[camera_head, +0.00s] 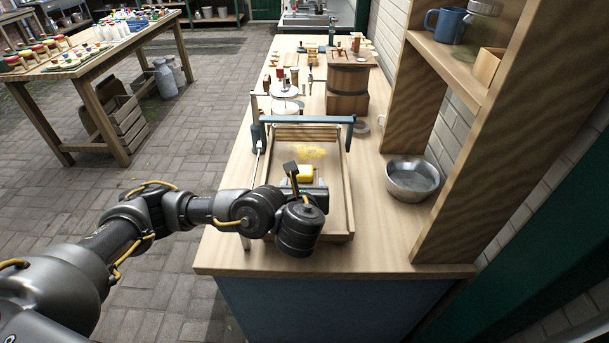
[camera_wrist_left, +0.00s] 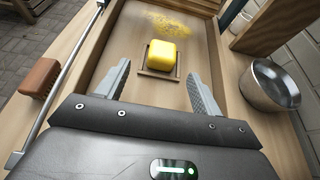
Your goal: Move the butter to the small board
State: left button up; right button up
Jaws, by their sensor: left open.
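The butter is a yellow rounded block (camera_head: 305,173) inside a shallow wooden tray on the counter. In the left wrist view the butter (camera_wrist_left: 162,54) sits on a small square board (camera_wrist_left: 158,74) within the tray. My left gripper (camera_wrist_left: 158,82) is open and empty, its two fingers apart on either side of and short of the butter. In the head view the left wrist hides part of the gripper and the tray's near end. My right gripper is not in view.
The wooden tray (camera_head: 346,205) has raised side walls, with a blue-ended bar frame (camera_head: 308,119) across it. A metal bowl (camera_head: 412,179) and a wooden shelf (camera_head: 448,62) stand to the right. A brown brush-like block (camera_wrist_left: 39,78) lies left. The counter's front right is clear.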

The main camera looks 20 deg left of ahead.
aim_at(304, 174)
pick_arm(q)
jog(key=shift+r+x, duration=0.2)
jog(key=shift+x, duration=2.5)
jog(key=shift+d, duration=0.1)
jog(key=c, duration=1.2)
jog(key=shift+o, duration=0.2)
